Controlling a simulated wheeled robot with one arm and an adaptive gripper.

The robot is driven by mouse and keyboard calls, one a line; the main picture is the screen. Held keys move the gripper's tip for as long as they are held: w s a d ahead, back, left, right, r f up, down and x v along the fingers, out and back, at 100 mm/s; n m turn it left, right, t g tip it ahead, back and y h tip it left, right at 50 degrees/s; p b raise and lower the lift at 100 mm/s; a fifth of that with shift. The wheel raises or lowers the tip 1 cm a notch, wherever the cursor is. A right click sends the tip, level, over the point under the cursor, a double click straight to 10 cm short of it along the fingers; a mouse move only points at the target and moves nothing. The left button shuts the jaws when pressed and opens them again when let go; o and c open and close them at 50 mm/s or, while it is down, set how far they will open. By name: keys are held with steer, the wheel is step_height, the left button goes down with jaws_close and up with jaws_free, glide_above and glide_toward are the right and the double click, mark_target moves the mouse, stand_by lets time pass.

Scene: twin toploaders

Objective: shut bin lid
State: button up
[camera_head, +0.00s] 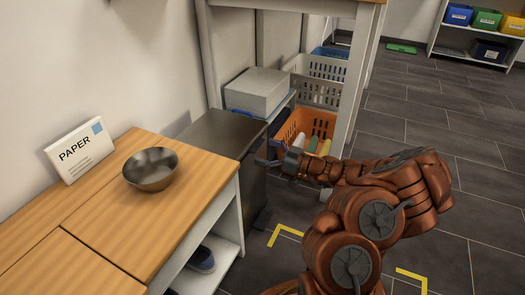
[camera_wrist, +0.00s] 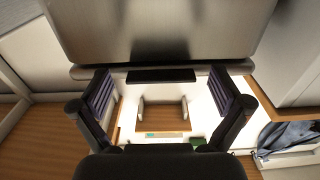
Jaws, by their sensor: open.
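The bin (camera_head: 252,190) is a dark grey metal box between the wooden bench and the white shelving. Its flat grey lid (camera_head: 215,131) shows on top in the head view; how far it is raised is unclear there. My gripper (camera_head: 265,155) is at the lid's right edge, jaws open, with nothing visible held. In the wrist view a brushed-metal panel (camera_wrist: 160,30), seemingly the lid, fills the top. A black tab (camera_wrist: 160,75) is under its edge. The open fingers of my gripper (camera_wrist: 162,95) stand either side of the tab; contact cannot be made out.
The wooden bench (camera_head: 100,215) carries a metal bowl (camera_head: 151,168) and a PAPER sign (camera_head: 79,150). A shoe (camera_head: 202,260) sits on its lower shelf. An orange basket (camera_head: 305,128) stands in the shelving behind the bin. Tiled floor is free at the right.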

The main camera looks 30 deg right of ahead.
steer(key=v, duration=1)
steer(key=shift+s+d, duration=0.2)
steer(key=shift+s, duration=0.1)
